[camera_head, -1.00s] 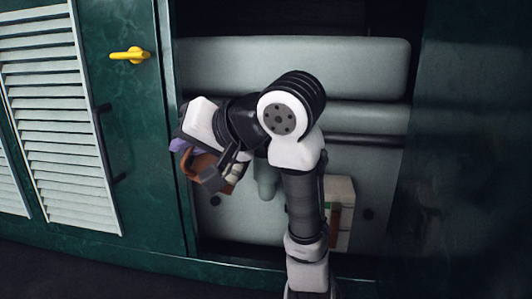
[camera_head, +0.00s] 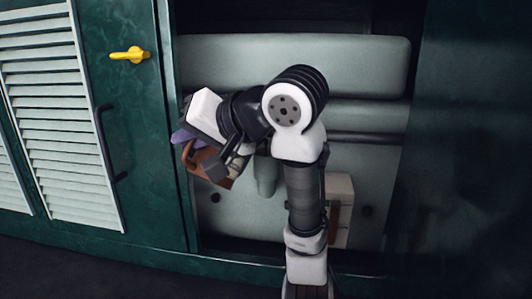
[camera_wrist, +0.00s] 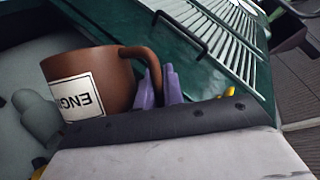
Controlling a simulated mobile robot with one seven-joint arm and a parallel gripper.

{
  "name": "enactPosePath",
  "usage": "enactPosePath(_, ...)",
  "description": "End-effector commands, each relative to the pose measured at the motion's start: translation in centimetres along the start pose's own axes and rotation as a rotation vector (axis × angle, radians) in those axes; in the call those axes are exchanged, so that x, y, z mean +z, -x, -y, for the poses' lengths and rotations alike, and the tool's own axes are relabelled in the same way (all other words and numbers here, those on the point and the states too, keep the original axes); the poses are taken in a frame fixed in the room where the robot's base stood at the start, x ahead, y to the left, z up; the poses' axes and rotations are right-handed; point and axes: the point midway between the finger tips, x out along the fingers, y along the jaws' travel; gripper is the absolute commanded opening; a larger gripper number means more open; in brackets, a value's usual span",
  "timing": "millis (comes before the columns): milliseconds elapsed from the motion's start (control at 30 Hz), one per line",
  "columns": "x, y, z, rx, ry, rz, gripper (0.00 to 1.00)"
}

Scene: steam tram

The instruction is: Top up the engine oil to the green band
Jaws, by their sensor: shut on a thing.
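A brown oil jug (camera_wrist: 118,85) with a white label, partly readable as "ENGI", is in the wrist view. My gripper (camera_wrist: 160,88) has purple fingers shut on its curved handle. In the head view the brown jug (camera_head: 205,163) hangs below my gripper (camera_head: 183,137), in front of the open engine bay, partly covered by my wrist. A pale grey-green filler-like fitting (camera_head: 265,176) stands to the right of the jug, partly behind my arm. A pale box (camera_head: 341,190) with a red and green strip, possibly the oil gauge, is partly hidden behind my arm. The oil level cannot be seen.
A green door (camera_head: 130,170) with a louvred panel (camera_head: 62,110), a yellow handle (camera_head: 130,54) and dark grab bars is at left. A dark green panel (camera_head: 470,150) bounds the bay at right. A pale tank and pipes fill the bay behind my arm.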

Motion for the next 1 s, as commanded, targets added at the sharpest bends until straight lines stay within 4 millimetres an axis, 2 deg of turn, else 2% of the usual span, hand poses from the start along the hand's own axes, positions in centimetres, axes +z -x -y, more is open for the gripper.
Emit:
enactPosePath(100,2.0,-1.1,-1.4,0.04,0.096,-0.022,0.0)
enactPosePath(200,3.1,-1.7,-2.2,0.076,0.184,-0.043,0.0)
enactPosePath(467,4.0,-2.2,-2.9,0.116,0.284,-0.064,0.0)
enactPosePath(800,6.0,-3.8,-6.3,0.221,0.537,-0.121,0.0)
enactPosePath(1000,6.7,-4.3,-7.6,0.269,0.656,-0.146,0.0)
